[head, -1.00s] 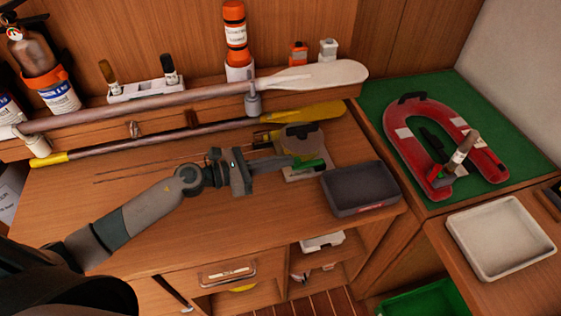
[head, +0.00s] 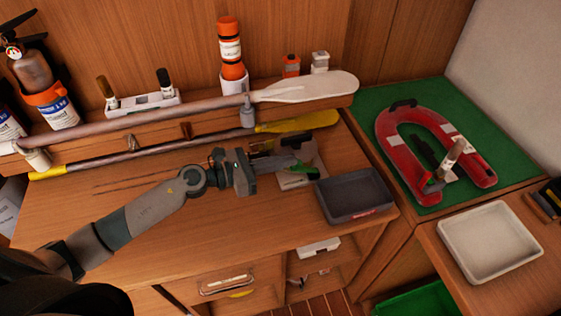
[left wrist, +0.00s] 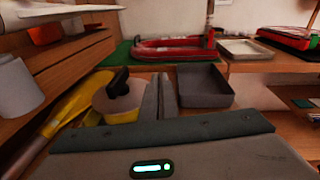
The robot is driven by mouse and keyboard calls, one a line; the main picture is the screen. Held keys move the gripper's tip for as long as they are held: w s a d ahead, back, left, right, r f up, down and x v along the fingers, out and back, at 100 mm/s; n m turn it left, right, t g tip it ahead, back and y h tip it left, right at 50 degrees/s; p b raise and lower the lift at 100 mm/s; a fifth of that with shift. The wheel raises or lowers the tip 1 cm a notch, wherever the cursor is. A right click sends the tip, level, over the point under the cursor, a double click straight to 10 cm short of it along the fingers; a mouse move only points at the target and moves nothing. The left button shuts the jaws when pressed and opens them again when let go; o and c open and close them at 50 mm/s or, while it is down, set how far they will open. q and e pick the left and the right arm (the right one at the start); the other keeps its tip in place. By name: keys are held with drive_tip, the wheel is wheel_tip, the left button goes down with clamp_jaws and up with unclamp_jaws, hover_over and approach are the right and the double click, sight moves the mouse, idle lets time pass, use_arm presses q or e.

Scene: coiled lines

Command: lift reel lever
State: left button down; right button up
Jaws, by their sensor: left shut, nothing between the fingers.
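The reel (head: 308,150) stands on a light base plate at the right end of the wooden bench, partly hidden by my left gripper in the head view. In the left wrist view, the reel (left wrist: 117,101) shows a grey drum, a black knob and a yellow lower part. The fingers (left wrist: 158,98) lie right of the drum in the wrist view. My right gripper is not in view.
A dark open tray (head: 352,213) sits just right of the reel. A yellow-bladed paddle (head: 300,122) lies behind it. A red horseshoe float (head: 385,140) lies on the green mat at right. The bench front left of the reel is clear.

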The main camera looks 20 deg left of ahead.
use_arm(q)
drive_tip(key=shift+w+d+r+p, duration=0.45)
drive_tip(key=shift+d+r+p, duration=0.1)
drive_tip(key=shift+d+r, duration=0.2)
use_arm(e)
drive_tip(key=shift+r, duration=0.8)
use_arm(q)
drive_tip(key=shift+a+r, duration=0.15)
drive_tip(key=shift+a, duration=0.1)
